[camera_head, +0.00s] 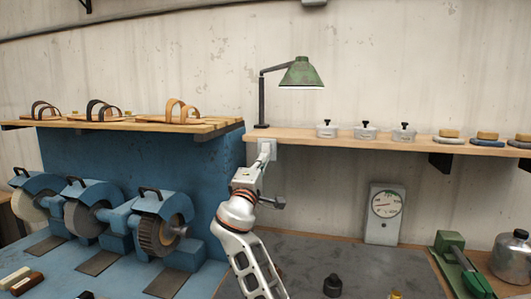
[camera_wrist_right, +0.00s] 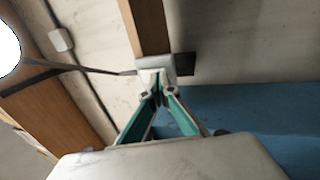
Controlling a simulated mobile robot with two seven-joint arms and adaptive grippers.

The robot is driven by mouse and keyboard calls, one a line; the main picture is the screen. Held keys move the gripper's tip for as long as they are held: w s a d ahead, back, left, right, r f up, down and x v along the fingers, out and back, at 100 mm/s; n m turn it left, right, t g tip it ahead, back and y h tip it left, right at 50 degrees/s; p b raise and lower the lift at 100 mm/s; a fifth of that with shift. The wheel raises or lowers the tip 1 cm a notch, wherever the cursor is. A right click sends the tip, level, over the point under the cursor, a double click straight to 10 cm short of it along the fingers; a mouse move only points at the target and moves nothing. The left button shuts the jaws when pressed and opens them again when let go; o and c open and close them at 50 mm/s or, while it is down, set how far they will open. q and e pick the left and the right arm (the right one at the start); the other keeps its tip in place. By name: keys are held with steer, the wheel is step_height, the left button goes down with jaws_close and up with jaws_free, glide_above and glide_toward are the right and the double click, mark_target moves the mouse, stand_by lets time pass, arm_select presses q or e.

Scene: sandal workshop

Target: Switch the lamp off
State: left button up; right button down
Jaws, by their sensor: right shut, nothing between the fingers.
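The lamp (camera_head: 301,74) has a green shade on a dark bent arm and stands at the left end of the wall shelf. Its underside glows bright white, so it is lit. A small pale box (camera_head: 267,146) sits at the shelf edge below the lamp's base. My right gripper (camera_head: 264,156) is raised in front of this box. In the right wrist view its teal fingers (camera_wrist_right: 157,92) are shut and empty, with their tips at or very close to a pale block (camera_wrist_right: 158,68); contact is unclear. My left gripper is out of view.
The wall shelf (camera_head: 360,142) carries several lidded jars and brushes to the right. Blue grinding machines (camera_head: 160,215) stand at left, below a wooden rack (camera_head: 150,125) with sandals. A dial gauge (camera_head: 385,212) stands at the back of the bench.

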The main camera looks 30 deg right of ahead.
steer(key=shift+w+d, duration=0.2)
steer(key=shift+d, duration=0.05)
stand_by(0.3)
steer(key=s+a, duration=0.5)
steer(key=a, duration=0.1)
stand_by(0.7)
steer(key=shift+s+a, duration=0.1)
